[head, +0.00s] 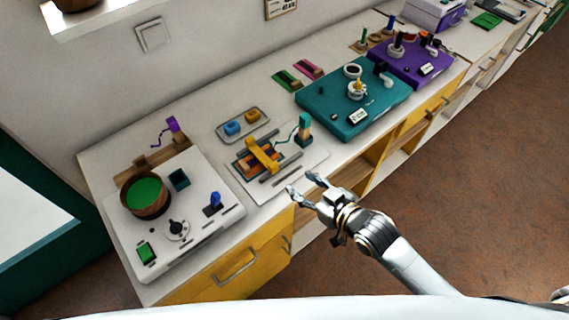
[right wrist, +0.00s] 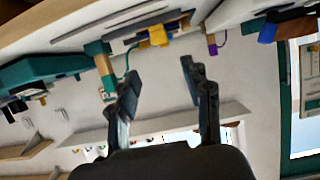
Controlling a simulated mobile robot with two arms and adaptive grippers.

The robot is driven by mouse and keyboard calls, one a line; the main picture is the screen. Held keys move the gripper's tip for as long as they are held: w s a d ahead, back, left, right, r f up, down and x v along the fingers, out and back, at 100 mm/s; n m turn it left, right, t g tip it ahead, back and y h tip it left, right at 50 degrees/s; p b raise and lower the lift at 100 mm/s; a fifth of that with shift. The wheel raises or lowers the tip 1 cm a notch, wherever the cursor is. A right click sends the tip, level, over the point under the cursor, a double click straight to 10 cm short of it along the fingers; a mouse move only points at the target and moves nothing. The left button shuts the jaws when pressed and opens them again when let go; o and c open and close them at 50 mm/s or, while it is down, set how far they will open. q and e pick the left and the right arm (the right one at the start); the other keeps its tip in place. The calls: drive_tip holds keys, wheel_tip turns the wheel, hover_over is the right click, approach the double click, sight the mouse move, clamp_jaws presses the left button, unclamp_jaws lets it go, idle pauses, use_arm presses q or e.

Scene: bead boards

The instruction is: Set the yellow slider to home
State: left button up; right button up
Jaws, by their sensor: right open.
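The yellow slider (head: 262,153) lies across dark rails on a white board (head: 305,165) in the middle of the counter, with orange-brown parts beside and under it. A yellow part, likely the same slider, also shows in the right wrist view (right wrist: 158,36). My right gripper (head: 303,185) is open and empty, in front of the board near the counter's front edge, apart from the slider. Its two fingers show spread in the right wrist view (right wrist: 162,88). My left gripper is not in view. No home mark is clear to me.
A teal post (head: 304,128) with a curly cord stands at the board's right. A tray (head: 262,127) with a blue and a yellow block is behind. A white panel with a pot (head: 148,200) is left; a teal box (head: 330,112) and a purple box (head: 438,75) are right.

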sight(275, 165)
drive_tip(key=p+x, duration=0.1)
drive_tip(key=x, duration=1.2)
drive_tip(key=shift+w+a+f, duration=0.15)
drive_tip(key=shift+c, duration=0.2)
clamp_jaws()
